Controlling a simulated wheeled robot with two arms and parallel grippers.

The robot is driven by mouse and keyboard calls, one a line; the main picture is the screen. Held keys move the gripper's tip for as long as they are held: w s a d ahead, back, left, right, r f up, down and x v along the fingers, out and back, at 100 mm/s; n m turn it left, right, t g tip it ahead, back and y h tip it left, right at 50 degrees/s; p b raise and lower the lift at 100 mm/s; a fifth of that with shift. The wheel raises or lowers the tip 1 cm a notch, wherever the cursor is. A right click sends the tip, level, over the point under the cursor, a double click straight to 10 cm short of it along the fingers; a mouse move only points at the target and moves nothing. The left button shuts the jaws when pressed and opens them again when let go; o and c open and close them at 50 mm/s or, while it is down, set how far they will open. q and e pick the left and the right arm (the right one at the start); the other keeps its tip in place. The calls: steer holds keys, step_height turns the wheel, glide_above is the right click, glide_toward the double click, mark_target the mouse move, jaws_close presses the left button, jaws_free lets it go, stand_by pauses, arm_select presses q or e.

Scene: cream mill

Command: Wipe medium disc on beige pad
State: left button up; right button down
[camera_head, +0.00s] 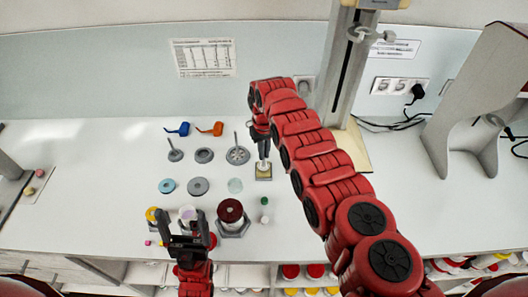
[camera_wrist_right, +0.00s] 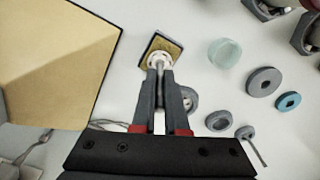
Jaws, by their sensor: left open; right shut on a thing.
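The beige pad (camera_head: 264,177) is a small square with a dark edge on the white table; it also shows in the right wrist view (camera_wrist_right: 172,46). My right gripper (camera_head: 262,143) is shut on the thin upright stem of the medium disc (camera_wrist_right: 157,60), which looks pale. The disc is at the pad, over its near part in the right wrist view; whether it touches the pad cannot be told. My left gripper (camera_head: 185,222) is open near the table's front edge, close to a pale cup (camera_head: 187,213), with nothing visibly held.
Other grey discs (camera_head: 204,155) stand left of the pad, two with upright stems. A blue ring (camera_head: 167,186), grey ring (camera_head: 198,186) and glass disc (camera_head: 235,185) lie nearer. A dark red-topped pot (camera_head: 231,211) stands in front. A column on a beige base (camera_head: 355,150) rises at right.

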steer(key=shift+f+b, duration=0.35)
steer(key=shift+b, duration=0.05)
stand_by(0.4)
steer(key=shift+s+p, duration=0.75)
steer(key=shift+p, duration=1.85)
steer(key=shift+s+r+p, duration=0.1)
steer(key=shift+s+p, duration=0.15)
steer(key=shift+p, duration=0.95)
steer(key=shift+s+p, duration=0.25)
steer(key=shift+p, duration=0.35)
steer(key=shift+r+p, duration=0.3)
steer(key=shift+r, duration=1.1)
